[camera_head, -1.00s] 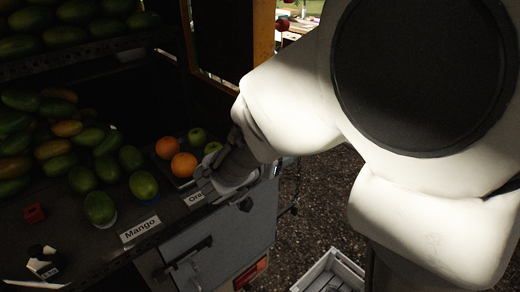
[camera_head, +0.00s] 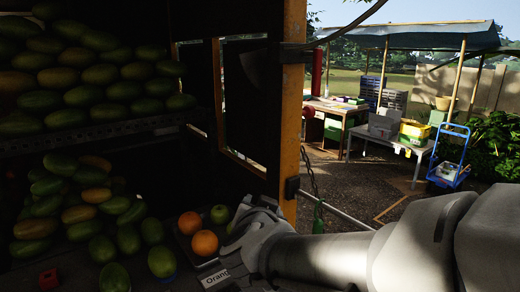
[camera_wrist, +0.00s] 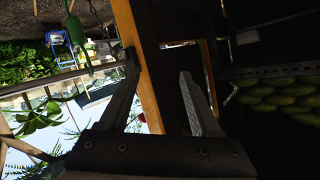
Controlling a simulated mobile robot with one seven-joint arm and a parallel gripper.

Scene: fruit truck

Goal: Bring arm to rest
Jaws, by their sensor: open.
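My white arm reaches in from the lower right of the head view, and its end is beside the fruit display. My gripper (camera_wrist: 160,92) shows in the wrist view with its two dark fingers spread apart and nothing between them. In the head view the wrist end covers part of the display's edge, and the fingertips are hard to make out there. Close to the wrist are two oranges (camera_head: 204,243) and a green apple (camera_head: 220,214). A label reading "Oran" (camera_head: 215,279) is partly hidden behind my arm.
Mangoes (camera_head: 90,75) fill the upper shelf, and more lie below. An orange-brown post (camera_head: 292,110) stands just behind my wrist, with a chain and green object (camera_head: 318,217) hanging nearby. Outside are tables (camera_head: 390,140), a blue hand truck (camera_head: 450,155) and open ground.

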